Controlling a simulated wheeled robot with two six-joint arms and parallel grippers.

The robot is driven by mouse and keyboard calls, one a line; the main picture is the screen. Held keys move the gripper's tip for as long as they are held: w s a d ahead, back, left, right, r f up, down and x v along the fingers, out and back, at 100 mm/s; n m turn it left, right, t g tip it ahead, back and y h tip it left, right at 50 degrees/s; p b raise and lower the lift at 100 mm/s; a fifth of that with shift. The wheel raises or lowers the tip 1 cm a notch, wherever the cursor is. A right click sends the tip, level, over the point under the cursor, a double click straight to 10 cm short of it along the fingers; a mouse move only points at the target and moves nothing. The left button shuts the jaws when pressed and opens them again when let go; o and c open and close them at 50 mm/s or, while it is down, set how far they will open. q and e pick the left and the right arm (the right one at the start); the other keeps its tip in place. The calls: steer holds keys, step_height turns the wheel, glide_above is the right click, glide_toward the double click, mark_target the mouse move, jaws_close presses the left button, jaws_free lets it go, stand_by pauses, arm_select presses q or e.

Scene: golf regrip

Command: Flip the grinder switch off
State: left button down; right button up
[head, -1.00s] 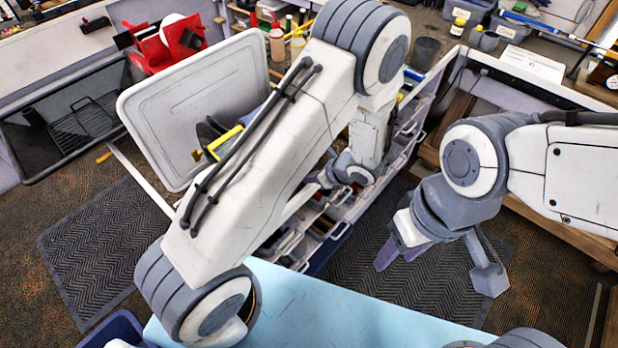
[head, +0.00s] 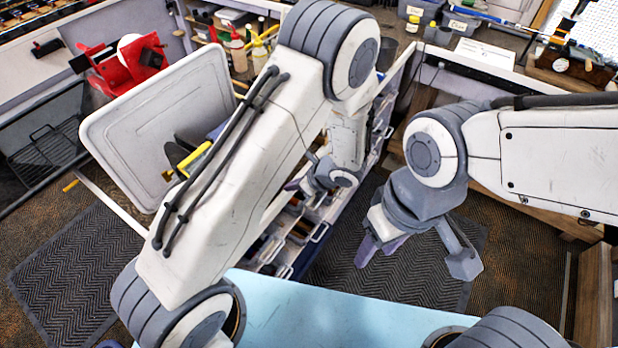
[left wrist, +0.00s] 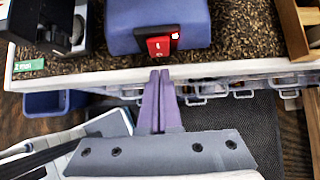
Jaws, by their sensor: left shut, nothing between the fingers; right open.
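In the left wrist view a blue grinder housing (left wrist: 122,30) sits near the bench's front edge, with a red rocker switch (left wrist: 158,46) in a black frame on its front. A small lit spot shows beside the switch's upper right corner. My left gripper (left wrist: 160,74) is shut and empty, its fingertips just below the switch in the picture and apart from it. In the head view my left gripper's purple fingers (head: 292,185) show small beside the wrist, and my own left arm hides the switch. My right gripper (head: 378,248) is open and empty over the floor mat.
The white bench edge (left wrist: 230,68) runs below the grinder, with drawers and handles under it. A black device (left wrist: 50,25) stands left of the grinder and a wooden frame (left wrist: 292,28) right. A large white panel (head: 120,135) and a red vise-like tool (head: 122,68) stand at left.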

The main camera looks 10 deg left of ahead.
arm_select(q)
steer(key=b+v, duration=0.2)
steer(key=v, duration=0.8)
steer(key=shift+s+d+r, duration=0.15)
steer(key=shift+d+r, duration=0.05)
steer(key=shift+d, duration=0.15)
steer(key=b, duration=0.5)
steer(key=f+b, duration=0.1)
steer(key=b, duration=0.4)
steer(key=shift+s+d+f+b, duration=0.15)
steer(key=shift+f+b, duration=0.15)
steer(key=shift+b, duration=0.05)
